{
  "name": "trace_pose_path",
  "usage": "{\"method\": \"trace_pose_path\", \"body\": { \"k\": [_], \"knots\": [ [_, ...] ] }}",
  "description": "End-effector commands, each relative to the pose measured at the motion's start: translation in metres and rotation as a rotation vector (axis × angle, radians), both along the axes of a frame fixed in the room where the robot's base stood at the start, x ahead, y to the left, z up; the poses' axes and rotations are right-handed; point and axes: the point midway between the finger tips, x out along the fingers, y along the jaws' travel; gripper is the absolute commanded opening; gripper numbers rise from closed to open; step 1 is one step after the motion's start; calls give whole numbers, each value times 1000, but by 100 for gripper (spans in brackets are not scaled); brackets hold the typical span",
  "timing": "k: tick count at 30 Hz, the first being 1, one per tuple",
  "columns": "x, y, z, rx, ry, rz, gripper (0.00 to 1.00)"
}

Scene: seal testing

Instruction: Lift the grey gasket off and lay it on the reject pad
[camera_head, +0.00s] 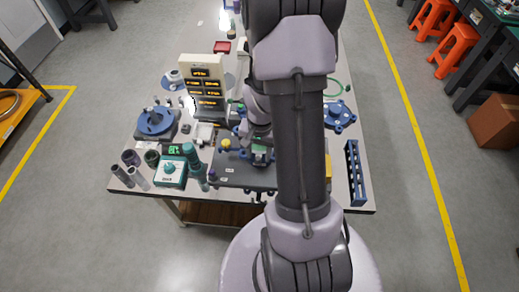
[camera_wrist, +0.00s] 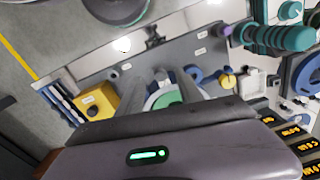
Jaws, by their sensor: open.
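My gripper (camera_wrist: 170,78) is open in the wrist view, its two fingers apart above a round fixture. Between the fingers lies a green disc (camera_wrist: 168,98) with a pale grey ring around it and blue parts beside it. The ring may be the grey gasket, but the fingers and palm hide much of it. Contact cannot be told. In the head view my gripper (camera_head: 259,146) is low over the dark plate (camera_head: 232,176), largely covered by my arm. A small red pad or tray (camera_head: 222,47) lies at the table's far end; I cannot tell whether it is the reject pad.
A display tower (camera_head: 201,78) stands left of my arm. A blue round fixture (camera_head: 155,122), a teal device (camera_head: 171,170) and several dark cylinders are at the left. Another blue fixture (camera_head: 339,114) and a blue rack (camera_head: 355,172) are at the right. A yellow box (camera_wrist: 98,100) sits near the plate's end.

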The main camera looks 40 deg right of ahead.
Motion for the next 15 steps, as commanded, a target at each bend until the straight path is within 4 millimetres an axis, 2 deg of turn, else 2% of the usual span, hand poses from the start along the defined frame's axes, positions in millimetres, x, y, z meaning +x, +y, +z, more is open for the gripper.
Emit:
{"method": "trace_pose_path", "body": {
  "k": [1, 3, 10, 15],
  "knots": [
    [0, 0, -12, 1, 2, 0, 43],
    [0, 0, -18, 1, 1, 0, 43],
    [0, 0, -18, -1, -1, -1, 43],
    [0, 0, -18, -1, -1, -1, 10]
  ]
}}
